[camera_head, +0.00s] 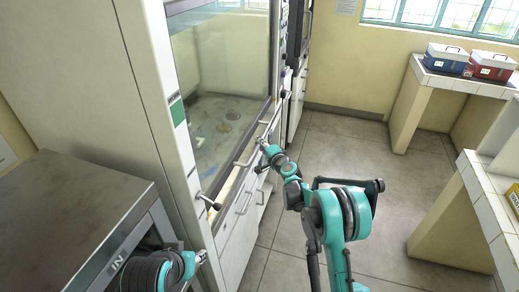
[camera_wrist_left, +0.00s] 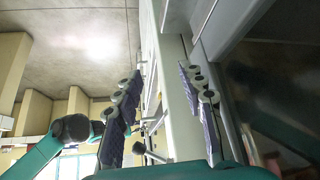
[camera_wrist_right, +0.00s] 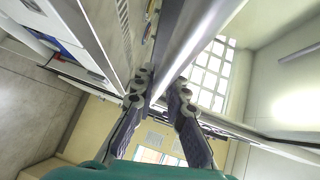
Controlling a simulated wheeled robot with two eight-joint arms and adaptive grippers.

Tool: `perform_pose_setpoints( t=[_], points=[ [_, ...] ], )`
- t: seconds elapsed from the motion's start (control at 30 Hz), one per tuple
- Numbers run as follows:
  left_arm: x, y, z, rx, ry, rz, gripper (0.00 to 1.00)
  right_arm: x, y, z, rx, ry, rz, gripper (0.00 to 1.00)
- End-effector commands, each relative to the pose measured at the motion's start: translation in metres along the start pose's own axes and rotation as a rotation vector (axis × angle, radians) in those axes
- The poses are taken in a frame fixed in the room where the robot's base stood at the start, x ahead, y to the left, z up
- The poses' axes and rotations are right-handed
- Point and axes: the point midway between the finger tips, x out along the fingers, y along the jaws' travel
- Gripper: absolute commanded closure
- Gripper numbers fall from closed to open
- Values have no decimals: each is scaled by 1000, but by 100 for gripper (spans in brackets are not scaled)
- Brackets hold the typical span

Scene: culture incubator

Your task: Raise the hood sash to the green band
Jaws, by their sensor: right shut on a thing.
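The hood sash (camera_head: 222,60) is a large glass pane in the white fume hood at upper left in the head view. The hood floor shows through it. A green band (camera_head: 178,112) marks the hood's left post. My right gripper (camera_head: 263,145) is at the sash's lower front edge; in the right wrist view its fingers (camera_wrist_right: 162,85) close on a pale metal bar, the sash handle (camera_wrist_right: 192,38). My left gripper (camera_head: 201,257) is low beside the hood's left post, away from the handle. In the left wrist view its fingers (camera_wrist_left: 162,85) are apart with nothing clearly between them.
A grey incubator (camera_head: 80,200) marked IN stands at lower left, close to my left arm. Drawers with bar handles are below the hood. Tiled benches (camera_head: 465,82) are at right, one holding a blue box (camera_head: 445,58) and a red box (camera_head: 490,66). The middle floor is clear.

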Motion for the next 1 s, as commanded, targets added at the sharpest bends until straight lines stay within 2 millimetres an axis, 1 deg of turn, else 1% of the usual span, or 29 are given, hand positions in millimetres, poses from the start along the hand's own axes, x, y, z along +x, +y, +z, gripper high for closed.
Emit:
perform_pose_setpoints(
  t=[0.03, 0.6, 0.8, 0.9, 1.0],
  points=[
    [-13, 0, -9, 0, 0, 0, 60, -3, -26, -4, 1, 3, -1, 100],
    [-93, 0, -67, 0, 0, 0, 60, -32, -227, -33, 1, 4, -1, 100],
    [-119, 0, -85, 0, 0, 0, 60, -41, -291, -42, 1, 4, -1, 100],
    [-130, 0, -93, 0, 0, 0, 60, -45, -316, -46, 1, 4, -1, 100],
    [-138, 0, -99, 0, 0, 0, 60, -48, -338, -49, 1, 3, -1, 100]
  ],
)
